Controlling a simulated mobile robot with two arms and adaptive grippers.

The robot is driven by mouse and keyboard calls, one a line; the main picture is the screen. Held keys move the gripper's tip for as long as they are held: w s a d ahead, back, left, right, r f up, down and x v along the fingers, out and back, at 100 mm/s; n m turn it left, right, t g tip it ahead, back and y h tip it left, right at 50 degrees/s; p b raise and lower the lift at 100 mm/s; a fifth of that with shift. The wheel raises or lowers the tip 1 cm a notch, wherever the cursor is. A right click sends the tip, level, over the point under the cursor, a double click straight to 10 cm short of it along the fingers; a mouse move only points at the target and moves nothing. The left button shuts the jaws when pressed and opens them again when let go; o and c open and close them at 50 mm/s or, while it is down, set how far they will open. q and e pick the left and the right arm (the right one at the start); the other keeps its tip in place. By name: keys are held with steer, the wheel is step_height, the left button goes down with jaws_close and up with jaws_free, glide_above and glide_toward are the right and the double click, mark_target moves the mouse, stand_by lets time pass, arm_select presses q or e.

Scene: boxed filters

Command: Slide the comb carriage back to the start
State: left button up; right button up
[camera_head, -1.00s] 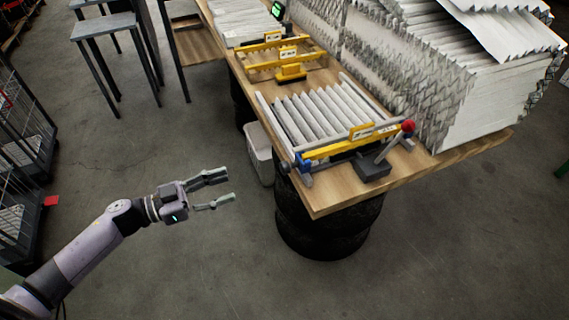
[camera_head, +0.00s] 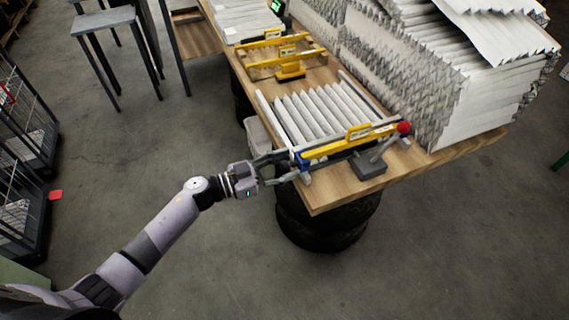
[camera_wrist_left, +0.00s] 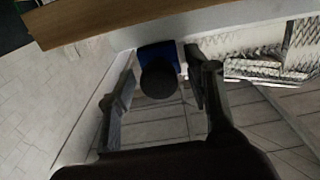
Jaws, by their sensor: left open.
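The comb carriage (camera_head: 338,145) is a yellow bar with a raised yellow handle, lying across the near end of a frame with white pleated filter material (camera_head: 318,110) between grey rails. A blue block (camera_wrist_left: 157,50) with a dark round knob (camera_wrist_left: 158,82) shows in the left wrist view, at the carriage's left end. My left gripper (camera_head: 290,168) is open at that end. In the left wrist view its fingers (camera_wrist_left: 166,66) stand on either side of the knob, with gaps visible. Whether they touch it cannot be told. My right gripper is not in view.
A red-topped lever on a dark base (camera_head: 369,165) stands at the carriage's right end. Yellow frames (camera_head: 290,62) lie farther back on the wooden table (camera_head: 335,197). Tall stacks of pleated filters (camera_head: 470,95) fill the right side. A pale bin (camera_head: 258,134) stands below the left edge.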

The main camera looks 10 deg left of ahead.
arm_select(q)
steer(key=shift+c, duration=0.2)
jaws_close()
stand_by(0.5)
